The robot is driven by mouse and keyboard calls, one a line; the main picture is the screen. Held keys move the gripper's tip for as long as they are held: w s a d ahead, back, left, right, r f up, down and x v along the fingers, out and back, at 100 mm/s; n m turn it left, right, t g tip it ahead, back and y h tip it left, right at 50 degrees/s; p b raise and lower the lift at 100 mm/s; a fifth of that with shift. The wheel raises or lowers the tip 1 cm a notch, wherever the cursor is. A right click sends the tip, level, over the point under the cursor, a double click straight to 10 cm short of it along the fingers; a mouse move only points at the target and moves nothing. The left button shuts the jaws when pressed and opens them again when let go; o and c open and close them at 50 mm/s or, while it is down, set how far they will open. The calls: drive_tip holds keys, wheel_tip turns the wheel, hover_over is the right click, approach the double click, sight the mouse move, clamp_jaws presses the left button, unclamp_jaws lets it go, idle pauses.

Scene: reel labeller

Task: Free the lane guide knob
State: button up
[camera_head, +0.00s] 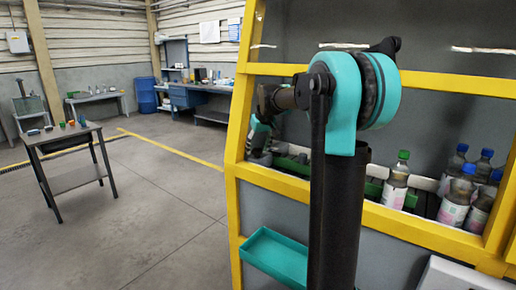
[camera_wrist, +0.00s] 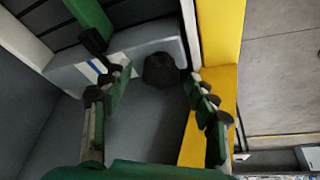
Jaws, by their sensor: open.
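A dark round knob (camera_wrist: 161,69) sits at the end of a grey block (camera_wrist: 130,47) in the wrist view. I take it for the lane guide knob. A green bar (camera_wrist: 92,18) with a black end piece reaches the block from the upper left. My gripper (camera_wrist: 158,76) is open, one finger on each side of the knob in the picture. Neither finger visibly grips it; the depth gap cannot be told. In the head view my gripper (camera_head: 260,138) is at the machine opening, partly hidden by my arm. The knob cannot be made out there.
A yellow frame post (camera_wrist: 220,40) stands close to the right finger. In the head view, bottles (camera_head: 396,180) stand on the lane at right. A teal tray (camera_head: 274,254) hangs below the opening. The floor at left is open up to a small table (camera_head: 70,133).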

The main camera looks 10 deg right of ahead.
drive_tip(key=c, duration=1.2)
drive_tip(key=shift+o, duration=0.2)
drive_tip(key=shift+d+n+g+y, duration=0.15)
drive_tip(key=shift+n+y, duration=0.2)
drive_tip(key=shift+n, duration=0.75)
drive_tip(key=shift+n+g+y, duration=0.15)
drive_tip(key=shift+n+y, duration=0.2)
drive_tip(key=shift+n, duration=0.75)
drive_tip(key=o, duration=1.2)
drive_tip(key=shift+c, duration=0.2)
drive_tip(key=shift+r, duration=0.25)
drive_tip(key=s+d, duration=0.7)
drive_tip(key=s, duration=0.2)
drive_tip(key=shift+s+d+r, duration=0.25)
drive_tip(key=shift+s+r, duration=0.05)
drive_tip(key=shift+s, duration=0.1)
